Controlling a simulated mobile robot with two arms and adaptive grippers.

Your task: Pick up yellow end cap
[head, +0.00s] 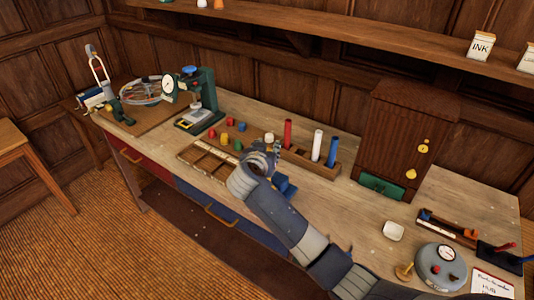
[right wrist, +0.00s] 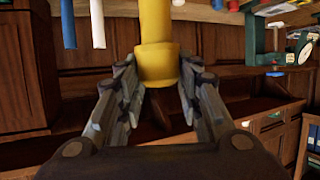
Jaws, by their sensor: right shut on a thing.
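My right gripper (head: 262,160) is above the front middle of the bench, near the tube rack. In the right wrist view the right gripper (right wrist: 160,97) has its fingers closed on both sides of the yellow end cap (right wrist: 157,62), a yellow stepped cylinder with a wider collar between the fingertips. Its far end runs out of the top of that view. The gripper hides the held piece in the head view. A small yellow piece (head: 242,127) stands on the bench among red and green ones. My left gripper is not in view.
A rack (head: 325,163) holds red, white and blue tubes just beyond my right gripper. A compartment tray (head: 208,162) lies to its left, with a green press (head: 200,95) behind. A wooden cabinet (head: 405,130) stands at right. The bench between cabinet and front edge has free room.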

